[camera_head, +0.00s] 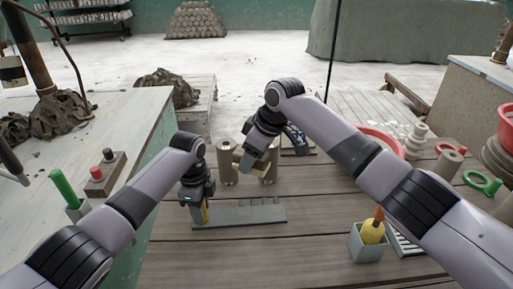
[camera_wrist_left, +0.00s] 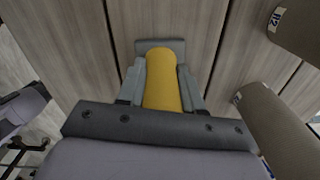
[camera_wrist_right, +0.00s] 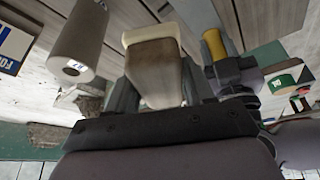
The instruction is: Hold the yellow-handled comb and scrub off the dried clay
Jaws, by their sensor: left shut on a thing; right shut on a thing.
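The yellow-handled comb (camera_head: 204,212) is in my left gripper (camera_head: 197,207), over the left end of a flat grey piece with several upright prongs (camera_head: 245,216). In the left wrist view the jaws close on its yellow handle (camera_wrist_left: 162,82); a grey part shows beyond it. The dried clay cannot be made out. My right gripper (camera_head: 246,163) is shut on a brown block with a cream end (camera_wrist_right: 155,65), probably a brush, held above the table near two tan cylinders (camera_head: 227,162). The yellow handle also shows in the right wrist view (camera_wrist_right: 212,43), apart from the block.
A grey box with a yellow, orange-tipped item (camera_head: 372,229) stands at the front right. White stacked pieces, red and green rings (camera_head: 482,181) and a red basin (camera_head: 380,140) lie further right. The front middle of the wooden table (camera_head: 260,260) is clear.

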